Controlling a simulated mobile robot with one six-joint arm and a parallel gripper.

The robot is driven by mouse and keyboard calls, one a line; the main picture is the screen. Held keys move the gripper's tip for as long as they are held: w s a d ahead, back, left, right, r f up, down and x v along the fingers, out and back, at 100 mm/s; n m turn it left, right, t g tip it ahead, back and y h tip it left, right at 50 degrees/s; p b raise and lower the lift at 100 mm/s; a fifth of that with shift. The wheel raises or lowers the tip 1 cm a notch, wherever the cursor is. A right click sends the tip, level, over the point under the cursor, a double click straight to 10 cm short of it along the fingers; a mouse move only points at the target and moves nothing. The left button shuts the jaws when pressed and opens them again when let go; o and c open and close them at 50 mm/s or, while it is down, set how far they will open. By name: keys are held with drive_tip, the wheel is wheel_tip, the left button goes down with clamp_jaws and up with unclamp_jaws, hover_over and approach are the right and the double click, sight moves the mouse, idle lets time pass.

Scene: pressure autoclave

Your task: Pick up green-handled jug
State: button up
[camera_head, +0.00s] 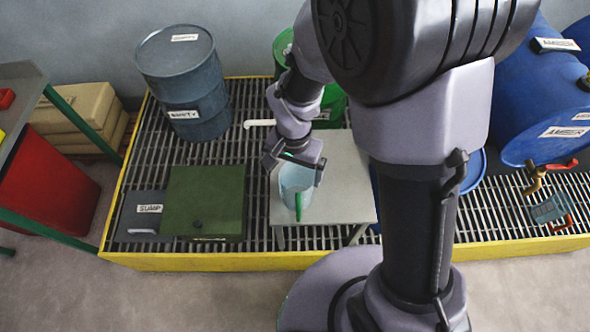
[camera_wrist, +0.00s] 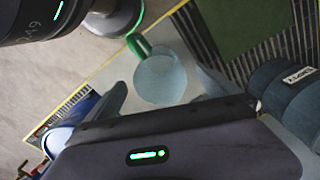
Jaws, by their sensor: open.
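The green-handled jug (camera_head: 294,181) is pale blue and stands upright on a small grey table. Its green handle (camera_head: 299,207) faces the front in the head view. In the wrist view the jug (camera_wrist: 160,80) lies between the two fingers, with the handle (camera_wrist: 137,45) at its upper left. My gripper (camera_head: 293,172) is open, over the jug's rear and top, with a finger to either side. I cannot tell whether either finger touches it. My gripper also shows in the wrist view (camera_wrist: 165,90).
The grey table (camera_head: 350,190) stands on a yellow-edged grating (camera_head: 150,190). A green box (camera_head: 204,200) and a sump cover (camera_head: 140,215) lie left of it. A grey-blue drum (camera_head: 185,85) and a green drum (camera_head: 335,105) stand behind. Blue drums (camera_head: 525,100) are at right.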

drive_tip(key=f+b, duration=0.1)
drive_tip(key=f, duration=0.2)
drive_tip(key=f+b, duration=0.1)
drive_tip(key=f, duration=0.2)
drive_tip(key=f+b, duration=0.2)
drive_tip(key=f, duration=0.2)
drive_tip(key=shift+d, duration=0.25)
drive_tip(key=shift+r, duration=0.2)
drive_tip(key=c, duration=1.4)
